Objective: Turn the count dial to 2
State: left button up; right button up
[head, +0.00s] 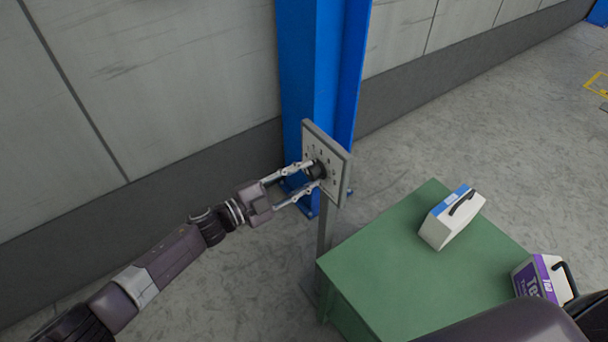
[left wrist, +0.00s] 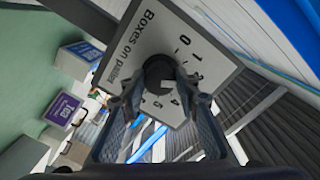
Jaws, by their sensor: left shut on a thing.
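The count dial (head: 319,170) is a black round knob on a pale panel (head: 337,185) fixed to a post. In the left wrist view the dial (left wrist: 158,70) sits at the middle of the panel, which reads "Boxes on pallet" and has digits around the knob, with 0 and 1 at the upper right. A small light mark shows on the knob, but I cannot tell which digit it points to. My left gripper (head: 312,175) is shut on the dial, one finger on each side; it also shows in the left wrist view (left wrist: 160,90). My right gripper is not in view.
A green table (head: 385,265) stands right of the panel post. On it are a white and blue box (head: 445,225) with a black handle and a purple and white box (head: 535,280). A blue column (head: 310,80) and grey wall stand behind the panel.

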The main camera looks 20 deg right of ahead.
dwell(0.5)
pick_arm(q)
jog(key=o, duration=1.2)
jog(key=shift+c, duration=0.2)
jog(key=shift+a, duration=0.15)
jog(key=v, duration=1.1)
jog(key=shift+s+a, duration=0.15)
jog(key=shift+a, duration=0.2)
